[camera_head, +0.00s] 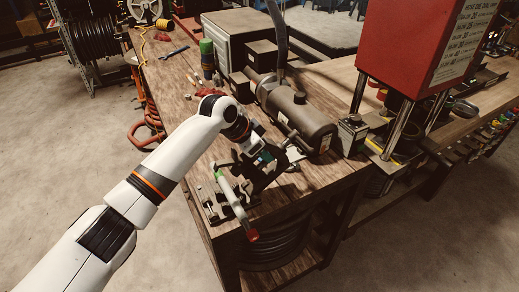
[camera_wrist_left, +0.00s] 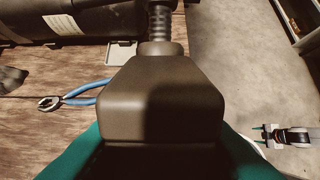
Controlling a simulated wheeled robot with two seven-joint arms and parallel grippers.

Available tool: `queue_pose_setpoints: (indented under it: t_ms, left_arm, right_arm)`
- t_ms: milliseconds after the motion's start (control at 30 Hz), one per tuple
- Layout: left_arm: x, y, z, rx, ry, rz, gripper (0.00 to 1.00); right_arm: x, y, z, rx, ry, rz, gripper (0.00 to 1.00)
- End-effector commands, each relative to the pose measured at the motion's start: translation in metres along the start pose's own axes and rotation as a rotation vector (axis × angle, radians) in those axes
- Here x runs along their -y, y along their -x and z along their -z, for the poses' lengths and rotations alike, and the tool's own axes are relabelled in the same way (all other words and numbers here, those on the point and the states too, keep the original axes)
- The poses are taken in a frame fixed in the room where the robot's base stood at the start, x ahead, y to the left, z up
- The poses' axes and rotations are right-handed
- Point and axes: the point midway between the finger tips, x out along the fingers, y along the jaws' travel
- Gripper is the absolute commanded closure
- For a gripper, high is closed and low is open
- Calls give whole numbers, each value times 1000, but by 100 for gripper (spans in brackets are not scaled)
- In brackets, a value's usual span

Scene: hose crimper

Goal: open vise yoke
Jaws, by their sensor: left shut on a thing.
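My left gripper (camera_head: 260,168) is at the pipe vise by the bench's near corner. In the left wrist view a dark brown block (camera_wrist_left: 160,100), apparently part of the vise yoke, sits between its teal fingers, and the gripper is shut on it. A threaded rod (camera_wrist_left: 160,22) rises from the block.
A dark cylindrical tank (camera_head: 300,120) lies on the bench behind the vise. Blue-handled pliers (camera_wrist_left: 85,93) lie on the wood nearby. A red press (camera_head: 415,45) stands at the right. Bare floor is in front of the bench.

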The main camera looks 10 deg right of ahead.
Motion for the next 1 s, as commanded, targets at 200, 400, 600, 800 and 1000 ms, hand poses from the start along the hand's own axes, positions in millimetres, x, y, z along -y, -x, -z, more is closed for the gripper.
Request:
queue_pose_setpoints:
  t_ms: [200,400,600,800,1000]
  left_arm:
    - [0,1,-4,10,-2,-1,100]
    - [1,1,-3,8,-2,0,45]
    - [0,0,-1,4,-1,0,45]
    - [0,9,0,4,-2,-1,45]
    - [-1,45,0,5,-4,-4,45]
  right_arm:
    - [0,0,0,0,0,0,47]
    - [0,0,0,0,0,0,47]
    - [0,0,0,0,0,0,47]
    - [0,-4,0,0,0,-1,47]
    - [-1,-15,1,0,0,-1,47]
